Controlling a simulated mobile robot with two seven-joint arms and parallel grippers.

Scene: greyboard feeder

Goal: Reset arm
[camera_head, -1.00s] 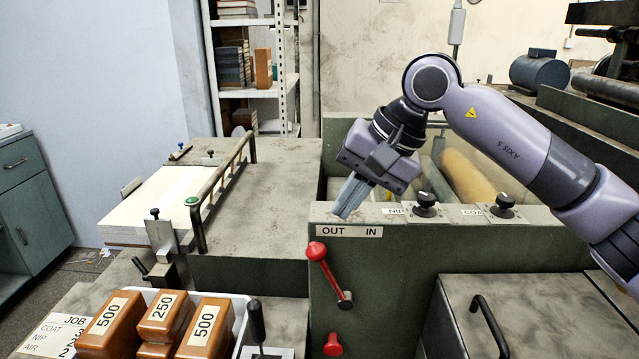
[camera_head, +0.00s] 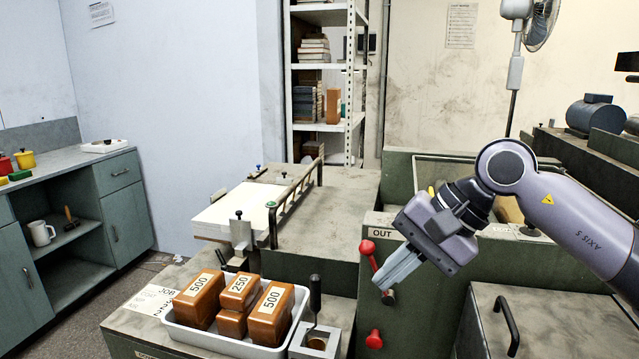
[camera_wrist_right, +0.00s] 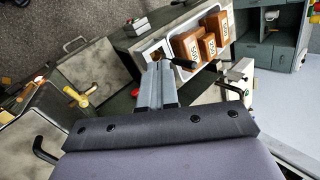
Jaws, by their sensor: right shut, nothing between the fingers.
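My right gripper (camera_head: 392,278) is shut and empty. In the head view it hangs tilted in front of the green machine front, beside the red lever (camera_head: 368,250), and hides part of the label plate. I cannot tell whether it touches the lever. In the right wrist view its two grey fingers (camera_wrist_right: 157,72) lie together, pointing toward the tray of brown blocks. My right arm (camera_head: 585,215) comes in from the right. My left gripper is not in view.
A white tray (camera_head: 182,335) holds several brown numbered blocks (camera_head: 270,312). A stack of white board (camera_head: 228,212) lies on the feeder table. A black-handled tool (camera_head: 315,295) stands right of the tray. A cabinet (camera_head: 124,205) stands at the left, and shelves (camera_head: 322,74) stand behind.

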